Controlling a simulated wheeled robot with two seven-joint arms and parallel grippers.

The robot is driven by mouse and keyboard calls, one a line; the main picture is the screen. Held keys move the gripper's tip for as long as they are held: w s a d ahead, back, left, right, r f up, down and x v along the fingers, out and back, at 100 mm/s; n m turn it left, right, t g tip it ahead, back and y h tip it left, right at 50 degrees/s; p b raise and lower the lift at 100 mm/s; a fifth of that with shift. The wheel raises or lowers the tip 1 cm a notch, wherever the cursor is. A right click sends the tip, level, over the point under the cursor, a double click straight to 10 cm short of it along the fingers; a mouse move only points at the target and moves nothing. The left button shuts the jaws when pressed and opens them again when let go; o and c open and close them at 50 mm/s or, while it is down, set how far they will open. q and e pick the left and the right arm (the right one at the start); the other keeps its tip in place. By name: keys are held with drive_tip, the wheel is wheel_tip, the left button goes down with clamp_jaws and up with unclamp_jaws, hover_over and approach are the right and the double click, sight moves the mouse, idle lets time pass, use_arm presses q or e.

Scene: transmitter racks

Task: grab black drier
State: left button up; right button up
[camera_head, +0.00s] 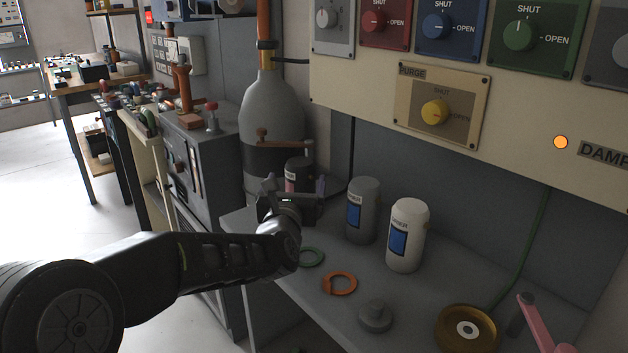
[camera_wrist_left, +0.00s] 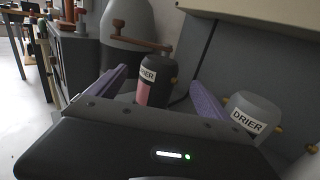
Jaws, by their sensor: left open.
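The black drier (camera_head: 299,170) is a dark canister with a pink patch and a white label. It stands upright at the back left of the grey bench. In the left wrist view, the black drier (camera_wrist_left: 155,82) shows between two purple fingers, with its lower part hidden by my gripper body. My left gripper (camera_head: 295,186) is open in front of it, with a finger to each side; I cannot tell whether they touch it. The left gripper's fingers also show in its wrist view (camera_wrist_left: 158,78). My right gripper is not in view.
A grey drier (camera_head: 363,211) and a white drier (camera_head: 407,236) stand to the right. Green (camera_head: 311,257) and orange (camera_head: 340,284) rings, a grey knob (camera_head: 375,316) and a brass disc (camera_head: 468,329) lie in front. A large grey cylinder (camera_head: 272,112) stands behind; a valve panel (camera_head: 440,107) overhangs the bench.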

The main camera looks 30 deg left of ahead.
sight(298, 174)
use_arm(q)
drive_tip(key=shift+s+r, duration=0.1)
drive_tip(key=shift+s, duration=0.1)
drive_tip(key=shift+x, duration=1.4)
drive_tip(key=shift+w+a+p, duration=0.2)
drive_tip(key=shift+w+p, duration=0.2)
drive_tip(key=p+x, duration=0.1)
drive_tip(key=x, duration=0.3)
drive_tip(key=shift+w, duration=0.15)
drive_tip(key=shift+c, duration=0.5)
